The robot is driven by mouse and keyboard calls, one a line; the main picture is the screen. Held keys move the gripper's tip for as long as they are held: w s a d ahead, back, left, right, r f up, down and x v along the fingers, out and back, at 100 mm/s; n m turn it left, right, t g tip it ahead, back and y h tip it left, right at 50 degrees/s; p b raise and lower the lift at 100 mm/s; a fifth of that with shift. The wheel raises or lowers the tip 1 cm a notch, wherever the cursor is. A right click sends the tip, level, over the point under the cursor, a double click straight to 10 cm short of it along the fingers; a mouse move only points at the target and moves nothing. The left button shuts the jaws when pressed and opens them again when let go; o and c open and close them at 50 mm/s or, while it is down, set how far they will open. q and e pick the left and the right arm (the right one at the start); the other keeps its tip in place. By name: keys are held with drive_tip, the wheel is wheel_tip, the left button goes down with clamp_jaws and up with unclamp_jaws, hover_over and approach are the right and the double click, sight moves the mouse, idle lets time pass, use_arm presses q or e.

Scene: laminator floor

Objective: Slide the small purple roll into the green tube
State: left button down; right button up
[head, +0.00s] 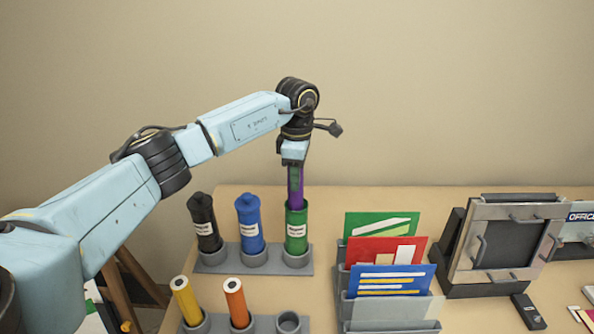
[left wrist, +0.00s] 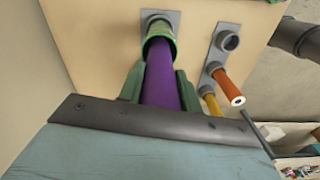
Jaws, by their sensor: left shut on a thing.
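The small purple roll (head: 295,190) stands upright with its lower end inside the mouth of the green tube (head: 296,230). My left gripper (head: 294,172) is shut on the upper part of the roll, above the tube. In the left wrist view, the purple roll (left wrist: 162,75) runs from between the green fingers of my left gripper (left wrist: 160,88) into the open rim of the green tube (left wrist: 158,45). How deep the roll's hidden end sits cannot be seen. My right gripper is not in view.
A black tube (head: 204,225) and a blue tube (head: 249,225) stand left of the green one in a grey rack (head: 222,263). A yellow roll (head: 187,302) and an orange roll (head: 236,304) stand in front. A file sorter (head: 388,312) with folders is at right.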

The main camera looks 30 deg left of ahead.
sight(297, 200)
use_arm(q)
drive_tip(key=shift+f+b, duration=1.8)
drive_tip(key=shift+f, duration=1.5)
drive_tip(key=shift+s+f, duration=0.25)
drive_tip(key=shift+f, duration=0.15)
drive_tip(key=shift+d, duration=0.1)
drive_tip(key=c, duration=0.9)
unclamp_jaws()
wheel_tip(297, 200, up, 15)
drive_tip(key=shift+w+f+b, duration=0.1)
drive_tip(key=shift+f+b, duration=0.05)
drive_tip(key=shift+b, duration=0.5)
